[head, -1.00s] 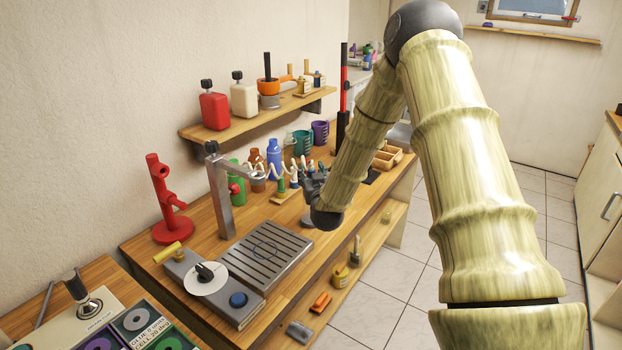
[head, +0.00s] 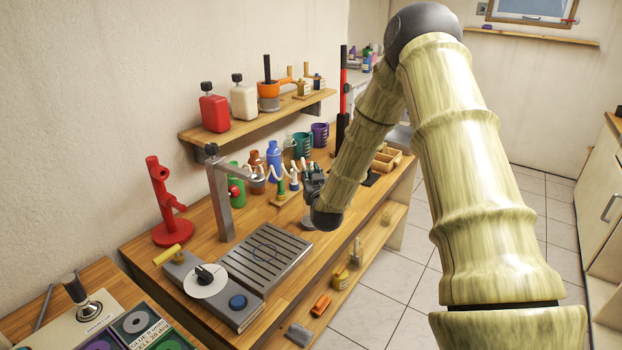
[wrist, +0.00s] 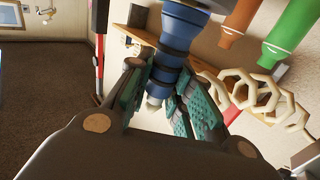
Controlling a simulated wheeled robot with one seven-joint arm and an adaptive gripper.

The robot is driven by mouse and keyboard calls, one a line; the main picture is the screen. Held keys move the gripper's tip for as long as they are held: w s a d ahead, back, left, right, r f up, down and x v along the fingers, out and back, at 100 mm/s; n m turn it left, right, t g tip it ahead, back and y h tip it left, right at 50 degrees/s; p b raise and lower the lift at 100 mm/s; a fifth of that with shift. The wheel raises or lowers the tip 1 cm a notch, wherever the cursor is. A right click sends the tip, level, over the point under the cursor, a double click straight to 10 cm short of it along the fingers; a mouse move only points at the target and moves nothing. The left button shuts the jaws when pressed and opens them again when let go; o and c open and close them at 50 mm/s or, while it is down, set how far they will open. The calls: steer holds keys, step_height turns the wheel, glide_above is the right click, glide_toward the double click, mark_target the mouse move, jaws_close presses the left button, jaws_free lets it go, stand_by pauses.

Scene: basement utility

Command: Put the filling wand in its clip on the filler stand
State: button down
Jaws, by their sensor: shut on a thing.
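The filler stand's grey post (head: 221,200) rises beside a slotted drip tray (head: 265,254). A pale coiled hose (head: 262,172) runs from near its top toward my gripper (head: 313,182), right of the stand and above the bench. In the wrist view, my gripper (wrist: 162,98) is shut, its teal pads either side of a dark blue, banded body that appears to be the filling wand (wrist: 168,66). The coil (wrist: 262,92) shows right of the fingers. In the head view my wrist hides most of the wand. I cannot make out the clip clearly.
A red stand (head: 163,205) is at the left of the bench. Green (head: 236,187), brown (head: 256,168) and blue (head: 274,158) bottles stand behind the hose. A wall shelf (head: 250,123) holds canisters. A wooden divided tray (head: 385,159) lies behind my arm.

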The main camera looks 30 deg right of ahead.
steer(key=shift+r+b, duration=1.6)
steer(key=shift+r, duration=3.3)
steer(key=shift+a, duration=0.1)
steer(key=s+a+r+p, duration=0.3)
steer(key=a+r, duration=0.5)
steer(key=a, duration=0.2)
steer(key=s+a+r+p, duration=0.3)
steer(key=a+r, duration=0.5)
steer(key=a, duration=0.3)
steer(key=shift+s+r+p, duration=0.3)
steer(key=shift+r+p, duration=0.1)
steer(key=shift+p, duration=0.3)
steer(key=shift+f, duration=0.15)
steer(key=shift+f+b, duration=1.9)
steer(key=shift+f, duration=0.4)
steer(key=shift+b, duration=0.3)
